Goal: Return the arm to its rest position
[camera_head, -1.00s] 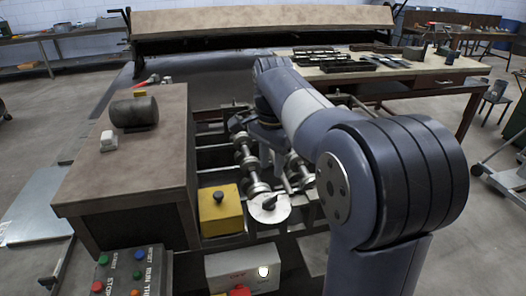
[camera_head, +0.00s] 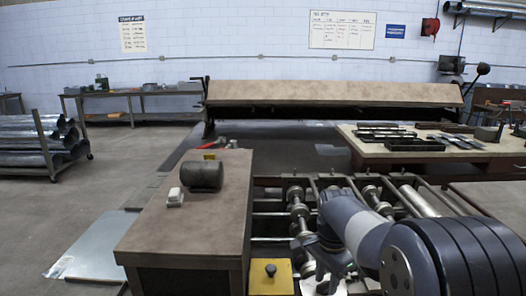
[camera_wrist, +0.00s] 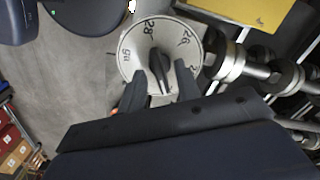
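My arm (camera_head: 365,235) reaches over the roller machine (camera_head: 270,221) at the lower right of the head view, its forearm angled down toward the machine's near end. My gripper (camera_wrist: 159,92) shows in the wrist view with its two dark fingers apart and nothing held between them. A round pale dial (camera_wrist: 135,58) marked with gauge numbers such as 28 and 26 lies just beyond the fingertips. Its dark pointer knob (camera_wrist: 160,68) appears between the fingers in the picture; I cannot tell whether they touch it. In the head view my arm mostly hides the fingers.
A brown-topped bench (camera_head: 215,225) holding a dark cylinder (camera_head: 203,175) and a white block (camera_head: 175,196) stands left of the machine. A yellow box (camera_head: 270,283) with a black knob sits near the dial. A table with dark tools (camera_head: 465,150) is behind right. Open floor lies left.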

